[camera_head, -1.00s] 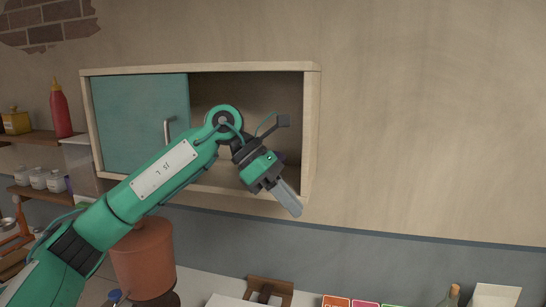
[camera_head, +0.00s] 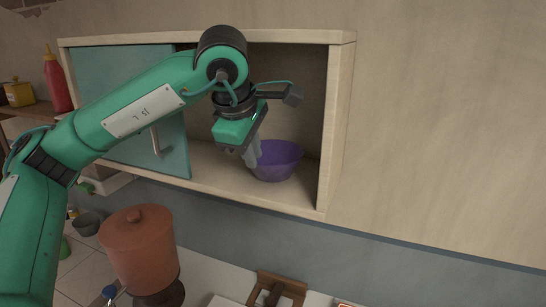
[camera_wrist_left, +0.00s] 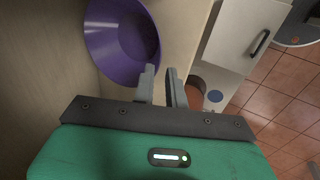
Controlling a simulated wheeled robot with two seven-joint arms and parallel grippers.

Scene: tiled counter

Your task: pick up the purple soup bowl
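The purple soup bowl (camera_head: 280,163) stands upright on the floor of the open right part of the wall cabinet. My left gripper (camera_head: 252,160) points down at the bowl's left side and hides part of it. In the left wrist view the bowl (camera_wrist_left: 118,42) lies up and left of the fingers. The left gripper's fingers (camera_wrist_left: 161,80) are apart with a narrow gap, and no bowl wall shows between them. The left fingertip is close to the bowl's rim; I cannot tell if they touch. My right gripper is not in view.
The cabinet's right wall (camera_head: 325,130) stands close to the bowl, and its teal door (camera_head: 165,160) covers the left part. A terracotta pot (camera_head: 140,250) is below. A red bottle (camera_head: 57,85) is on a shelf at left.

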